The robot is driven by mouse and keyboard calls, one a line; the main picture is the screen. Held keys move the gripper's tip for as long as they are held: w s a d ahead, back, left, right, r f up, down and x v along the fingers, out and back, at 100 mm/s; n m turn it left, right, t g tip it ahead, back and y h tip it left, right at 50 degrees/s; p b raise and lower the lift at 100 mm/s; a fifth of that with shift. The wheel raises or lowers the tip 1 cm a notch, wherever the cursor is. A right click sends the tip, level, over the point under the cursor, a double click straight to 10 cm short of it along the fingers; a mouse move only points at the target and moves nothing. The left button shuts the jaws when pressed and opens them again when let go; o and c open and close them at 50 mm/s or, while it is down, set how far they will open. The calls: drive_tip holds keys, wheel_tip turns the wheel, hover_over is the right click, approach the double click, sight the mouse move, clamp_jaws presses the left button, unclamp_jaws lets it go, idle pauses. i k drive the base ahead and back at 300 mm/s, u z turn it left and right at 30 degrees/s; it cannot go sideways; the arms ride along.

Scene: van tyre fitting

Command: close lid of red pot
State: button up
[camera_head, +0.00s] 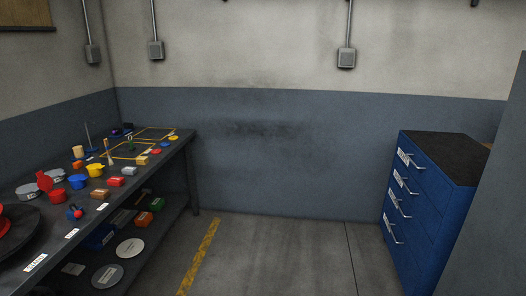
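The red pot (56,195) stands on the long workbench (145,178) at the left, nearer the front. A red lid (45,180) stands raised and tilted at the pot's back left side, so the pot looks open. Details are small, and I cannot make out the hinge. My gripper is not in view.
A blue pot (78,181) and a yellow pot (95,170) stand close behind the red pot. A small blue and red item (75,212) lies in front. A dark round object (16,235) fills the bench's near left. The floor (280,255) is clear towards the blue drawer cabinet (430,205).

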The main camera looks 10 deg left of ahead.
sight(45, 182)
drive_tip(key=i, duration=2)
drive_tip(key=z, duration=1.2)
drive_tip(key=k, duration=0.15)
drive_tip(key=u, duration=2.75)
drive_tip(key=k, duration=0.2)
drive_tip(key=u, duration=1.75)
